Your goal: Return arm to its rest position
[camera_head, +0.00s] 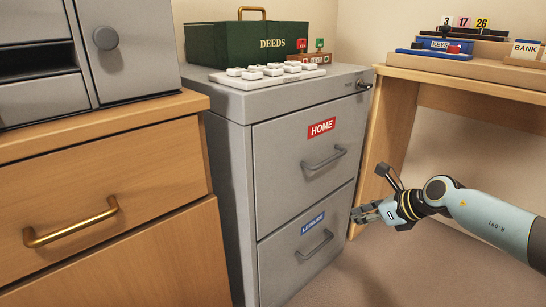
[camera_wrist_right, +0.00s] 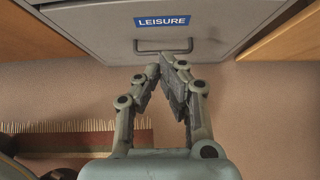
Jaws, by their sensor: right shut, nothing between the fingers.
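My right gripper (camera_head: 366,212) is at the right of the grey filing cabinet, in front of its lower drawer, with my arm coming in from the right edge. In the right wrist view the gripper (camera_wrist_right: 166,66) has its fingertips together, with nothing between them. The tips point at the handle (camera_wrist_right: 163,47) of the drawer labelled LEISURE (camera_wrist_right: 162,21). Whether they touch the handle I cannot tell. In the head view the lower drawer (camera_head: 290,262) and the upper HOME drawer (camera_head: 290,150) look shut. My left gripper is not in view.
A green DEEDS box (camera_head: 235,44) and a white keypad-like block (camera_head: 262,74) stand on the cabinet. A wooden desk (camera_head: 480,75) is on the right, with a KEYS holder (camera_head: 440,46) on it. A wooden drawer unit (camera_head: 100,165) stands left. Carpet (camera_head: 400,275) is clear below my right arm.

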